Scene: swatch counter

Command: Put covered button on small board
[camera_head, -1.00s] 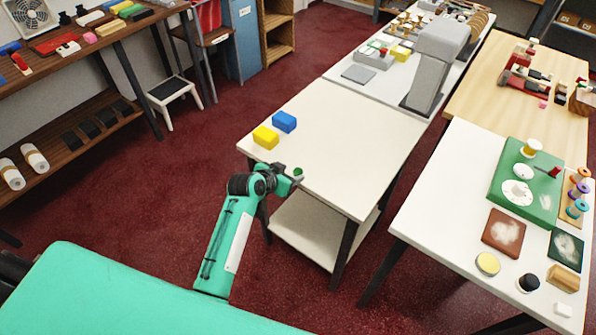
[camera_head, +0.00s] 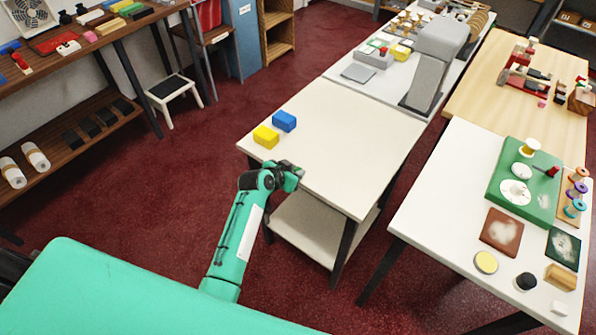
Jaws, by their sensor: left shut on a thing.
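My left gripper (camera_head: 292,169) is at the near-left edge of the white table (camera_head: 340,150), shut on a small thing. That thing is mostly hidden by the fingers now; a small green round piece showed there earlier, which may be the covered button. I cannot tell for sure which thing is the small board. A brown square board (camera_head: 502,231) and a dark green square board (camera_head: 565,248) with pale marks lie on the right table (camera_head: 440,205). A flat grey square (camera_head: 359,73) lies on the far table. My right gripper is not in view.
A yellow block (camera_head: 265,136) and a blue block (camera_head: 284,121) stand at the white table's left edge. The rest of its top is clear. A grey machine (camera_head: 430,70) stands behind. The right table holds a green board (camera_head: 508,172), spools, a yellow disc (camera_head: 486,262) and a black knob (camera_head: 526,281).

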